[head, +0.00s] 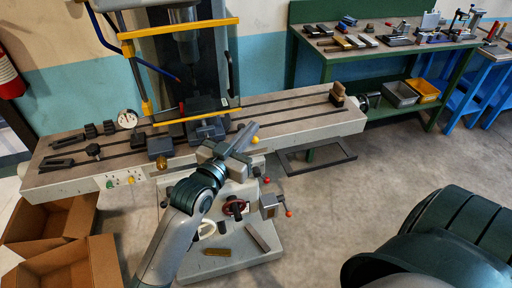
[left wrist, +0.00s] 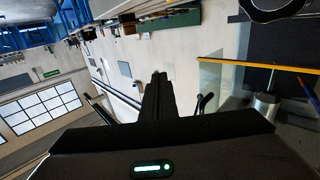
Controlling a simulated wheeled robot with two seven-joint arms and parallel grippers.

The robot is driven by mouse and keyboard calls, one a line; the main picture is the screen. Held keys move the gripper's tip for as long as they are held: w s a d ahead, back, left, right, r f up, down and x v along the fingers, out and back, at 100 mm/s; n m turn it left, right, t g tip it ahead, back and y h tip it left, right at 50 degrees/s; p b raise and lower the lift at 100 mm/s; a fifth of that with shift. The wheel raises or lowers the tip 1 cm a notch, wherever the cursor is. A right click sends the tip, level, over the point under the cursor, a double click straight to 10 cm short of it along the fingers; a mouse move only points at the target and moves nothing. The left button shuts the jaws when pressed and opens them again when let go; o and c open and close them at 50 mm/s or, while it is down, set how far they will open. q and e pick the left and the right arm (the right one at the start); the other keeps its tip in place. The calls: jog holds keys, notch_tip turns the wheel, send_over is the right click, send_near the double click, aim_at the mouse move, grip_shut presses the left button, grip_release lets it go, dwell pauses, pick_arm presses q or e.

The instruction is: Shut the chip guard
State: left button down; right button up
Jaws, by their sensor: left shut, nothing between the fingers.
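The chip guard is a clear panel with yellow edge bars (head: 190,117) on the milling machine. In the head view its frame stands upright in front of the spindle (head: 187,45), its lower bar just above the machine table. A yellow bar (left wrist: 262,65) of it also shows at the right of the left wrist view. I cannot tell from these views how far it is swung. My left gripper (head: 250,131) is shut and empty, in front of the machine table, right of and below the guard, apart from it. Its closed fingers show in the left wrist view (left wrist: 157,85). My right gripper is out of view.
The long slotted machine table (head: 290,113) carries a vise (head: 207,130), a dial gauge (head: 127,118) and small blocks. Cardboard boxes (head: 75,268) stand at the lower left. A green workbench (head: 345,60) with tools is behind.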

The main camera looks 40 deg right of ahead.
pick_arm(q)
jog(key=shift+s+a+b, duration=0.2)
jog(key=shift+s+a, duration=0.1)
jog(key=shift+s, duration=0.65)
jog(key=shift+s+a+b, duration=0.25)
jog(key=shift+s+a, duration=0.05)
jog(key=shift+s, duration=0.6)
jog(key=shift+s+a+b, duration=0.2)
jog(key=shift+s+a, duration=0.1)
jog(key=shift+s, duration=0.65)
